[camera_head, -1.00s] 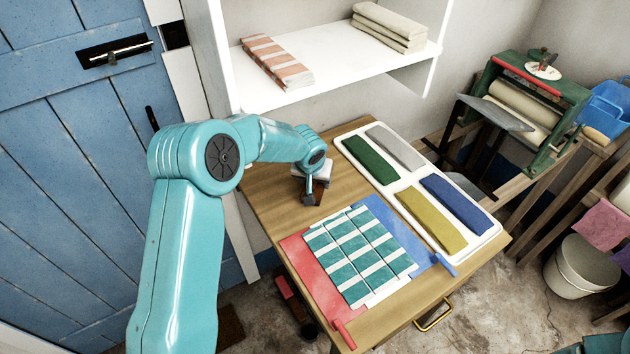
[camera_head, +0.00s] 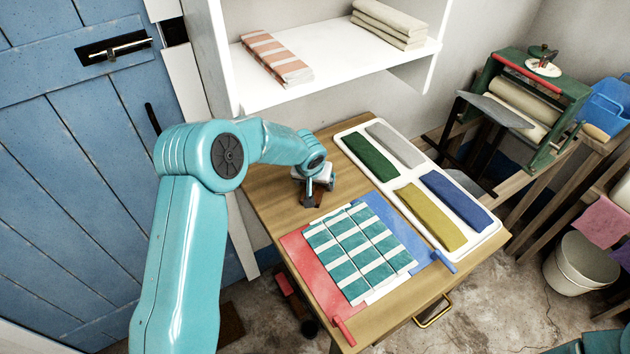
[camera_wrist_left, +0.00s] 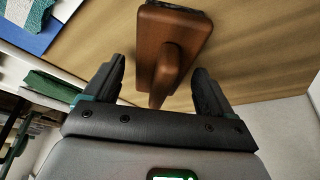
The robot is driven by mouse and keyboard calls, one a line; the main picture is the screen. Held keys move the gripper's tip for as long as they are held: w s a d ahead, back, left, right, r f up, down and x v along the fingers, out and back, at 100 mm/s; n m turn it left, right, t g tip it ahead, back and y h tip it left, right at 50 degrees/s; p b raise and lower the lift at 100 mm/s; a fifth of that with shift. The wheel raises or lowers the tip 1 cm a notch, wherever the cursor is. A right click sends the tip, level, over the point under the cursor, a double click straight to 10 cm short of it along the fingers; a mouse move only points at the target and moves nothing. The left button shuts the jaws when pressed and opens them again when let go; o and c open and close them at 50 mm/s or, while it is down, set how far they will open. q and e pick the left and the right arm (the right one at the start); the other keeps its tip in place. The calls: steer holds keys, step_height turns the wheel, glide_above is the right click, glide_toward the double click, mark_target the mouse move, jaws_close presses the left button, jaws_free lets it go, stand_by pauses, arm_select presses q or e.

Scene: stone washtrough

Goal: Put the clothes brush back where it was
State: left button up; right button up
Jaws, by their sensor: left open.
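The clothes brush (camera_wrist_left: 176,30) shows in the left wrist view as a reddish-brown wooden block with a raised handle and a dark strip at its far end. It is at the brown wooden tabletop; I cannot tell whether it touches the wood. My left gripper (camera_head: 320,194) is open over the back left part of the table in the head view. In the left wrist view its fingers stand apart on either side of the brush's handle, with gaps visible. In the head view the gripper mostly hides the brush. My right gripper is not in view.
A folded teal-striped cloth (camera_head: 352,250) lies on a red and blue board (camera_head: 307,268) at the table's front. A white tray (camera_head: 395,181) with green, grey, yellow and blue folded cloths lies right. A white shelf (camera_head: 340,62) overhangs the back. Bare wood (camera_head: 262,200) shows left.

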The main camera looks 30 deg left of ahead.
arm_select(q)
steer(key=b+v, duration=0.1)
steer(key=v, duration=1.1)
steer(key=shift+w, duration=0.1)
steer(key=shift+r, duration=0.1)
